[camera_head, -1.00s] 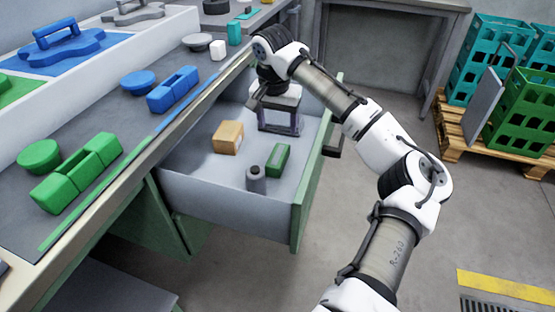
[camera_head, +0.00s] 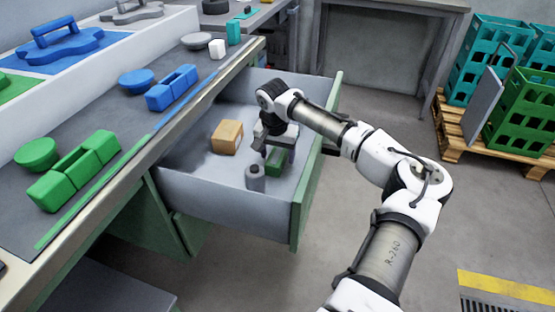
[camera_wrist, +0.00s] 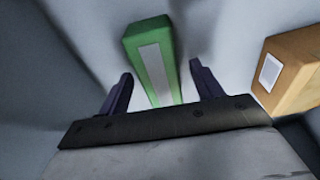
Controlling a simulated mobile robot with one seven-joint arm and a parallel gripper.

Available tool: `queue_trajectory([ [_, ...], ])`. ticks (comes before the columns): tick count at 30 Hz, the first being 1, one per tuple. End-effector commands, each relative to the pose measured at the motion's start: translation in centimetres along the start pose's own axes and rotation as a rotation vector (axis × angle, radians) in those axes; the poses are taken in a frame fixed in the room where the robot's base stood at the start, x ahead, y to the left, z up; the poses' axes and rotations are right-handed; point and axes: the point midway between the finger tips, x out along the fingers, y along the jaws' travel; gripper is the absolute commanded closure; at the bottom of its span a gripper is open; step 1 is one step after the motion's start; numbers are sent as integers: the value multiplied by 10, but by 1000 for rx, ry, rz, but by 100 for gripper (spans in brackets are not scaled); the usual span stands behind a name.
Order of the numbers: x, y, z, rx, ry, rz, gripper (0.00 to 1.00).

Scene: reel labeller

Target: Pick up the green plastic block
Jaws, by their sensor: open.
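The green plastic block (camera_head: 276,162) lies in the open drawer, partly hidden by my gripper in the head view. In the wrist view the green block (camera_wrist: 151,58) shows a pale strip along its face and lies between the two dark fingers. My gripper (camera_head: 276,160) is down in the drawer over the block. In the wrist view my gripper (camera_wrist: 161,85) is open, with a gap between each finger and the block. Its fingers do not appear to touch it.
A tan box (camera_head: 227,137) sits left of the block; the box (camera_wrist: 292,72) is at the right in the wrist view. A grey cylinder (camera_head: 255,178) stands close in front of the block. The drawer's walls (camera_head: 225,205) surround them. Green and blue pieces stand on the bench.

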Motion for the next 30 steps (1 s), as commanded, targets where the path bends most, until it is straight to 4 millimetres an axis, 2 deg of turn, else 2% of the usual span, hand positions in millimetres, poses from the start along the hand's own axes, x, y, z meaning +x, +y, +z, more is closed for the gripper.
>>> queue_trajectory([
  [9, 6, 0, 0, 0, 0, 0, 36],
  [21, 5, 0, 0, 0, 0, 0, 88],
  [30, 2, 0, 0, 0, 1, -1, 88],
])
